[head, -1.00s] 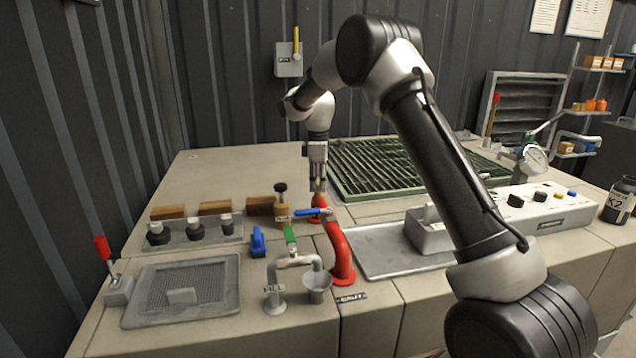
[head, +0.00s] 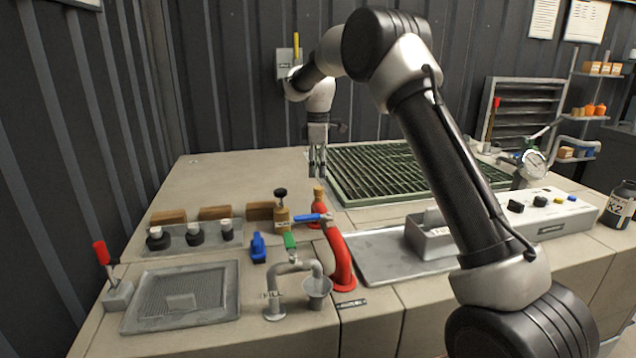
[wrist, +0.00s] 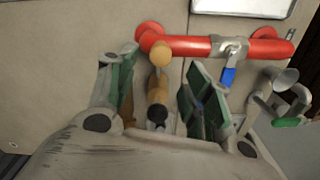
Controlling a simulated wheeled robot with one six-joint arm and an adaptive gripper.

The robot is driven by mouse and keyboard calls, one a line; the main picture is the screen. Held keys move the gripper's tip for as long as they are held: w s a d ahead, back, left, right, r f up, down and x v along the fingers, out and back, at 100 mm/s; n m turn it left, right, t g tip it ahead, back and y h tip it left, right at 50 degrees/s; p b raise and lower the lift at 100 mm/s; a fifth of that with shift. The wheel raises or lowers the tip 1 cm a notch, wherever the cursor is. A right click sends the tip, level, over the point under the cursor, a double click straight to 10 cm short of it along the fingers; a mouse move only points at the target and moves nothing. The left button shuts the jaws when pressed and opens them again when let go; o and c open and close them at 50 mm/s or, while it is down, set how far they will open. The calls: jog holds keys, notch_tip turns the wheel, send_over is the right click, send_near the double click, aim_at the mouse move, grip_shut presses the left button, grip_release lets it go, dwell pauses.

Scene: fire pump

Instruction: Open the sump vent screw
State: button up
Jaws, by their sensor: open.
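Two brass fittings could be the vent screw; I cannot read a label that settles it. One is a small brass cap (head: 318,192) on the back end of the red pipe (head: 342,262). The other is a brass post with a black knob (head: 280,193), just left of it. My gripper (head: 317,174) is open and empty, pointing down just above the brass cap, apart from it. In the wrist view the brass cap (wrist: 160,53) and black knob (wrist: 157,113) show between the green-padded fingers (wrist: 160,95), beyond their tips.
A blue lever (head: 308,217) sits on the red pipe. A grey pipe with a green handle (head: 290,241) and a cup (head: 317,287) stand in front. A green grating (head: 400,165) lies behind right. A blue clip-like part (head: 258,246) stands left. The bench's back left is clear.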

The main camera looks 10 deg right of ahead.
aim_at(318, 187)
notch_tip(318, 187, up, 5)
jog(key=shift+r, duration=0.1)
dwell(0.4)
jog(key=s+d+f+m, duration=0.1)
jog(key=s+f+m, duration=0.3)
jog(key=f+m, duration=0.1)
jog(key=s+d+r+m+t, duration=0.1)
jog(key=s+d+r+m, duration=0.2)
jog(key=s, duration=1.1)
jog(key=s+d+r+m+t, duration=0.2)
jog(key=s+d, duration=0.4)
jog(key=s, duration=0.8)
jog(key=s+d+r+m+t, duration=0.1)
jog(key=s+d+r+m, duration=0.3)
jog(key=s, duration=1)
jog(key=shift+d+r+m, duration=0.3)
jog(key=shift+d+m, duration=0.1)
jog(key=shift+d, duration=0.2)
